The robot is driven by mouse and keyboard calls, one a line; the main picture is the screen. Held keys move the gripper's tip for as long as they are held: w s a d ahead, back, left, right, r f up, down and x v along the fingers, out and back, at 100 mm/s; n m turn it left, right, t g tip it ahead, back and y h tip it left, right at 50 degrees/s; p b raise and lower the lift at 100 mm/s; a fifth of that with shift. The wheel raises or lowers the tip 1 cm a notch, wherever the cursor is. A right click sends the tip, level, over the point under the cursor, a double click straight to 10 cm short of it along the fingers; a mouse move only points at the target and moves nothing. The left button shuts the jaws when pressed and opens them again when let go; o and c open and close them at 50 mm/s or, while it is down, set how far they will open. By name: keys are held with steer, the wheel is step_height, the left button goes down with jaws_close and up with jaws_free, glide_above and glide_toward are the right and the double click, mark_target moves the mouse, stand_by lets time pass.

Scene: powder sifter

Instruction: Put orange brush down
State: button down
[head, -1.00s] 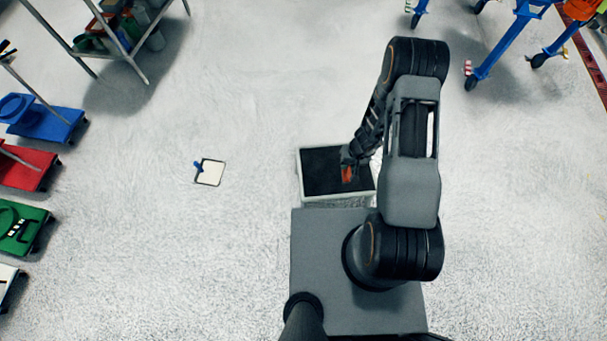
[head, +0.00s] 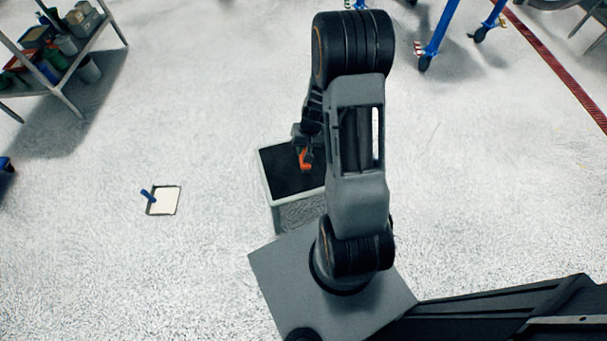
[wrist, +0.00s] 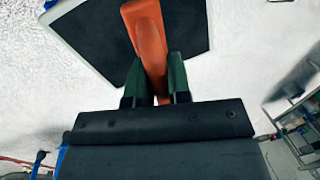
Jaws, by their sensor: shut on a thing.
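The orange brush (head: 305,160) is held in my gripper (head: 304,150) over the black top of a light-sided box (head: 268,188) in the head view. In the wrist view the orange brush (wrist: 147,42) stands out between the two green fingers of my gripper (wrist: 158,84), which are shut on it. The black surface (wrist: 93,38) with its pale rim lies behind the brush there. I cannot tell whether the brush touches that surface. My arm hides the right part of the box.
A small white square with a dark rim and a blue handle (head: 164,201) lies on the floor at left. A metal shelf (head: 62,90) with containers stands at upper left. Blue-legged stands (head: 440,36) are at top right. The floor between is clear.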

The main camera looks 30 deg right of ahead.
steer(key=shift+m, duration=0.7)
steer(key=shift+w+d+f+b, duration=0.95)
steer(key=shift+d+f+b, duration=0.95)
steer(key=shift+d+f, duration=0.6)
steer(key=shift+w+d+f+b, duration=0.95)
steer(key=shift+d+f+b, duration=1)
steer(key=shift+d+f, duration=0.5)
steer(key=shift+w+d+f+b, duration=0.95)
steer(key=shift+d+f+b, duration=0.95)
steer(key=shift+d+f, duration=0.6)
steer(key=shift+f, duration=0.1)
steer(key=c, duration=1.1)
jaws_free()
steer(key=shift+o, duration=0.2)
step_height(320, 180, up, 12)
steer(key=s+d+p, duration=0.1)
steer(key=d+p, duration=0.1)
steer(key=p, duration=0.2)
steer(key=shift+p, duration=0.35)
